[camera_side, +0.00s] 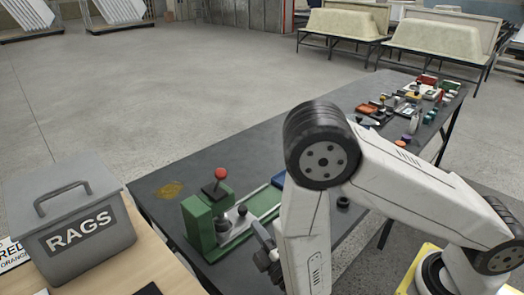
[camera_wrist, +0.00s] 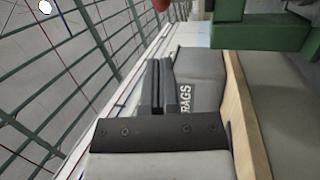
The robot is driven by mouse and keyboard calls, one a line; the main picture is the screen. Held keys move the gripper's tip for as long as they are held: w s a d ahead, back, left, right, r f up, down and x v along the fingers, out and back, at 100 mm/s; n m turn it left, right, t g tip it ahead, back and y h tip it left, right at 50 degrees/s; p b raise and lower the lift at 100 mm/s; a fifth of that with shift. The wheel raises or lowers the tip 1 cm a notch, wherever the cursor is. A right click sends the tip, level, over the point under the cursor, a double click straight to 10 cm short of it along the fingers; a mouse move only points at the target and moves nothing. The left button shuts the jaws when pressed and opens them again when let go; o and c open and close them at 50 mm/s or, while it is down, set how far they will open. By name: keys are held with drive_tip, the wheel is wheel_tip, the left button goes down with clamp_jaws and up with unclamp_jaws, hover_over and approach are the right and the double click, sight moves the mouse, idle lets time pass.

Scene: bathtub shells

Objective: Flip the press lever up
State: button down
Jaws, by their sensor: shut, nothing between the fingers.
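The green press (camera_side: 200,222) stands at the left end of the dark table. Its lever ends in a red ball knob (camera_side: 221,173) above the press body, on a short dark rod. In the wrist view the red knob (camera_wrist: 162,4) is cut off by the top edge, and green press parts (camera_wrist: 265,32) fill the top right. My gripper (camera_side: 262,236) is just right of the press in the side view, lower than the knob and partly hidden by my arm. In the wrist view my gripper (camera_wrist: 166,66) has its fingers together, empty and apart from the knob.
A grey RAGS bin (camera_side: 75,225) stands on a wooden top left of the press; it also shows behind the fingers in the wrist view (camera_wrist: 200,75). Several small coloured parts lie at the table's far end. The dark table (camera_side: 235,148) is bare behind the press.

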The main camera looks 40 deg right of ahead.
sight(219, 172)
drive_tip(key=x, duration=1.3)
drive_tip(key=shift+w+d, duration=0.1)
drive_tip(key=shift+w, duration=0.25)
drive_tip(key=shift+r, duration=0.15)
drive_tip(key=shift+w+r+g, duration=0.6)
drive_tip(key=shift+w+g, duration=0.05)
drive_tip(key=shift+g, duration=0.35)
drive_tip(key=shift+w+r+n+g+y, duration=0.3)
drive_tip(key=shift+w+r+g+y, duration=0.1)
drive_tip(key=shift+w+g, duration=0.35)
drive_tip(key=shift+w+r+n+g, duration=0.2)
drive_tip(key=shift+w+r+g, duration=0.05)
drive_tip(key=shift+w+g, duration=0.65)
drive_tip(key=shift+w+r+n+g, duration=0.2)
drive_tip(key=shift+w+r+g, duration=0.1)
drive_tip(key=shift+w+g, duration=0.55)
drive_tip(key=shift+w, duration=1.1)
drive_tip(key=shift+w, duration=0.1)
drive_tip(key=shift+r, duration=0.1)
drive_tip(key=w+r+v, duration=0.1)
drive_tip(key=r+v, duration=0.2)
drive_tip(key=v, duration=1)
drive_tip(key=shift+s+r, duration=0.2)
drive_tip(key=shift+s, duration=0.1)
